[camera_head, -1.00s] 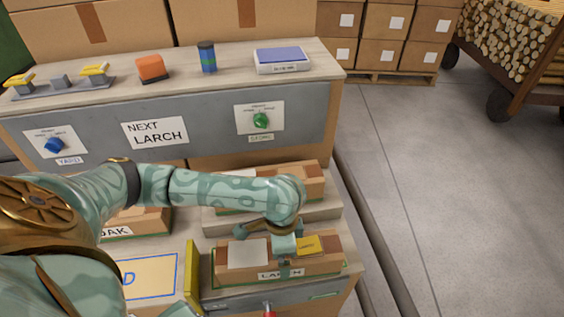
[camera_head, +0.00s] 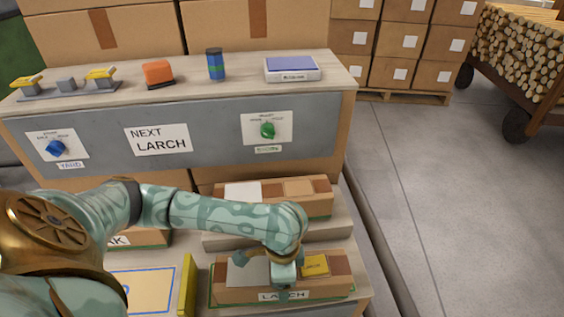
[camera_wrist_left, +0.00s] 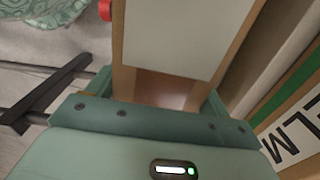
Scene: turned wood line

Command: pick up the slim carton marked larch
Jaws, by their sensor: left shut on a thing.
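The slim brown carton (camera_head: 340,268) lies in a green-edged bay at the front of the bench, with a LARCH sign (camera_head: 270,296) on the bay's front edge. It has a pale label and a yellow label (camera_head: 315,265). My left gripper (camera_head: 285,278) reaches down over the carton's middle and is shut on it. In the left wrist view the carton (camera_wrist_left: 175,85) sits between the two fingers. The gripper hides part of the carton and sign. The carton still appears to be in its bay; I see no clear gap beneath it. My right gripper is out of view.
Another carton (camera_head: 285,208) lies on the step behind. An ELM sign (camera_wrist_left: 290,140) is close beside the gripper in the wrist view. A grey panel with a NEXT LARCH sign (camera_head: 158,140) rises behind. Open floor (camera_head: 440,190) lies to the right.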

